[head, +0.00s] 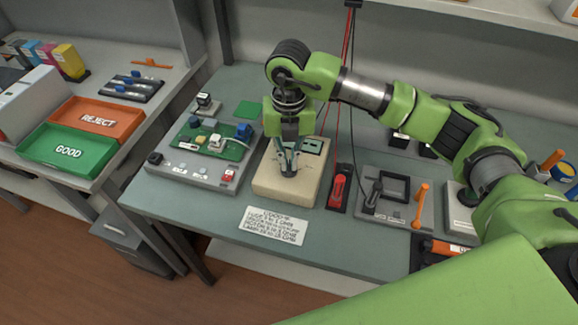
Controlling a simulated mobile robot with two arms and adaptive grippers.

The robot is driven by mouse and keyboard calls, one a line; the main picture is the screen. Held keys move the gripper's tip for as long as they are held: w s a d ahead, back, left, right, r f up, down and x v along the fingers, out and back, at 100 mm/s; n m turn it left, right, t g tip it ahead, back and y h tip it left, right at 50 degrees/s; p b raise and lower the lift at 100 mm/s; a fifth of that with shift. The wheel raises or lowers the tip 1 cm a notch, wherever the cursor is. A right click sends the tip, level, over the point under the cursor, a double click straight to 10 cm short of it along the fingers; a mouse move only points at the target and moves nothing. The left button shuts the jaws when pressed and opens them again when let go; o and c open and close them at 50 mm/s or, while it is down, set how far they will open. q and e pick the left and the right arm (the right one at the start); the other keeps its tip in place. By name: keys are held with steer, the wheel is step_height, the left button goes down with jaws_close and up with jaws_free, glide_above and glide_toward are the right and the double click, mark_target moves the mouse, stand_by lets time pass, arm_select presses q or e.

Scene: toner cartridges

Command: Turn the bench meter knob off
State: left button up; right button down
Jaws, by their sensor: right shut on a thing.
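The bench meter (265,187) is a beige box near the middle of the green-topped bench. A small dark display (312,147) shows at its back right. My right gripper (288,170) points down over the top of the meter, with its fingertips at the meter's face. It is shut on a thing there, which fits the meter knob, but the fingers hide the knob. I cannot tell which way the knob points. My left gripper is not in view.
A grey test board (185,165) with a green circuit stands left of the meter. A red probe (338,188) in a dark holder and a grey fixture (400,208) with an orange handle (421,195) stand right. A printed card (272,226) lies in front. Red and black cables hang behind.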

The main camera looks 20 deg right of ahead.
mark_target(289, 165)
steer(key=n+b, duration=0.4)
steer(key=shift+w+f+n, duration=0.1)
steer(key=shift+n, duration=0.2)
steer(key=shift+r+n+b, duration=0.2)
steer(key=shift+n+b, duration=1.15)
steer(key=shift+n, duration=0.35)
steer(key=c, duration=2.3)
jaws_free()
steer(key=shift+o, duration=0.6)
step_height(289, 165, up, 12)
steer(key=shift+r, duration=0.1)
